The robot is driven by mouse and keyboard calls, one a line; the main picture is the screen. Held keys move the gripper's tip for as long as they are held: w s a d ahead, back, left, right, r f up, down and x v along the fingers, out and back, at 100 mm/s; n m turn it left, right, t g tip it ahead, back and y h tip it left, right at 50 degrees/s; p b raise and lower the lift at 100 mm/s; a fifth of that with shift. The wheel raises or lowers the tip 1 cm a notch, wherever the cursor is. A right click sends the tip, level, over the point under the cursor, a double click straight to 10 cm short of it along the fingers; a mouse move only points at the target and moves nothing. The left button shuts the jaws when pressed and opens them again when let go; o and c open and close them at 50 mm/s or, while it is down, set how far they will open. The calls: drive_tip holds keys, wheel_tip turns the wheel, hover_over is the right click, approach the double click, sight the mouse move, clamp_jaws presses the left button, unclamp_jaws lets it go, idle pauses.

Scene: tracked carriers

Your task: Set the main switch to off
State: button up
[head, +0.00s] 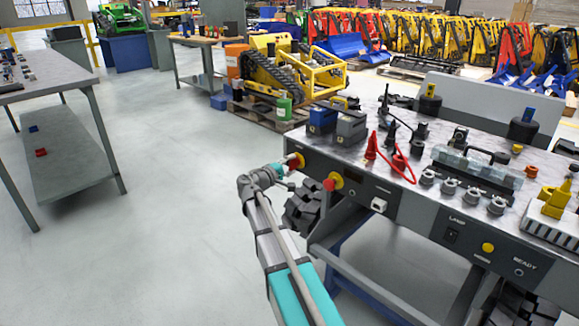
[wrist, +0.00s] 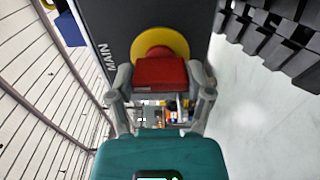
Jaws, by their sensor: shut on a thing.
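The main switch has a red handle (wrist: 160,72) on a round yellow plate (wrist: 160,41), fixed to a dark panel marked MAIN (wrist: 104,62) in the wrist view. My gripper (wrist: 161,82) has one finger on each side of the red handle and is shut on it. In the head view my gripper (head: 284,168) reaches the left end of the bench's front panel, at the red and yellow switch (head: 296,160). My gripper partly covers the switch there. Its on and off marks cannot be read.
Black track parts (head: 303,210) stand close below my gripper. Blue and grey boxes (head: 351,126) and red leads (head: 398,160) lie on the bench top. The floor (head: 160,190) at left is clear.

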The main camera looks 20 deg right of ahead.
drive_tip(key=shift+s+d, duration=0.1)
drive_tip(key=shift+s, duration=0.1)
drive_tip(key=o, duration=0.9)
drive_tip(key=shift+o, duration=1.1)
drive_tip(key=shift+w, duration=0.1)
drive_tip(key=shift+v, duration=6.1)
drive_tip(key=shift+w, duration=0.1)
